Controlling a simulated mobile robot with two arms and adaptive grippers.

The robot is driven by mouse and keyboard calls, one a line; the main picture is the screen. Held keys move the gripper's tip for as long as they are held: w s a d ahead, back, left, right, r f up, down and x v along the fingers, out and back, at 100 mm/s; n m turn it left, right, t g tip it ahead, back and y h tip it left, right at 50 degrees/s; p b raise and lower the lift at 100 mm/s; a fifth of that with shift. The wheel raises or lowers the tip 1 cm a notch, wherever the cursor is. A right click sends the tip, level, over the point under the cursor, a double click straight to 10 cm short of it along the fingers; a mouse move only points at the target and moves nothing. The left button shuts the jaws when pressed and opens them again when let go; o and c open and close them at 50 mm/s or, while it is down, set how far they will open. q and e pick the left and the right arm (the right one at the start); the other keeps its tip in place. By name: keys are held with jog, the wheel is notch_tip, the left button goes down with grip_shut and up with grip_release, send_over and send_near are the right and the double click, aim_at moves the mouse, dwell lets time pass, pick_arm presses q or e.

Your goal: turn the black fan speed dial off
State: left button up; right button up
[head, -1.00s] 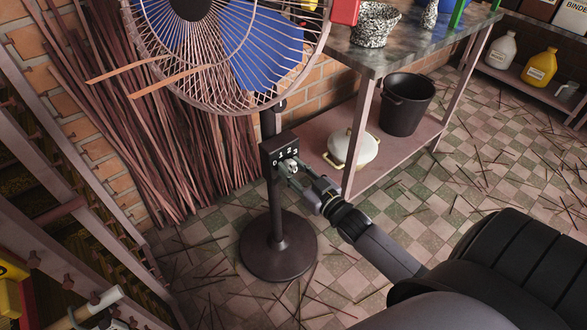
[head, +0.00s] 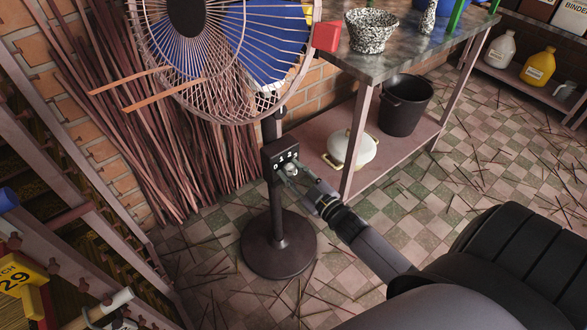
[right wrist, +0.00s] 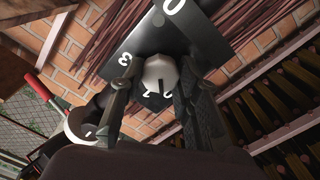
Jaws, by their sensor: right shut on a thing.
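The fan's dial (head: 291,171) is a pale round knob on a black control box (head: 275,153) on the fan's stand, marked 0, 1, 2 and 3. In the right wrist view the dial (right wrist: 160,71) has a dark line that appears to point near the 2. My right gripper (head: 288,176) reaches the box from the lower right and is shut on the dial. In the right wrist view its fingers (right wrist: 157,82) lie on both sides of the knob. My left gripper is out of view.
The fan's cage (head: 256,105) hangs above the box, and its round base (head: 278,244) stands on the tiled floor. A bench (head: 352,156) is just to the right, holding a white pot (head: 352,148) and black bucket (head: 405,104). Bundled sticks (head: 170,145) lean behind.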

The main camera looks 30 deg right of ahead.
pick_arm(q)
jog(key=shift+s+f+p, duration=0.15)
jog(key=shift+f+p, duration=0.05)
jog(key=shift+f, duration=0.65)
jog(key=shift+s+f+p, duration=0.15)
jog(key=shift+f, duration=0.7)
pick_arm(e)
jog(key=shift+f+n, duration=0.1)
jog(key=shift+n, duration=1.2)
jog(key=o, duration=1.2)
jog(key=shift+c, duration=0.2)
jog(key=shift+s, duration=0.1)
jog(key=s, duration=1.1)
jog(key=shift+s+d, duration=0.4)
jog(key=shift+d, duration=0.05)
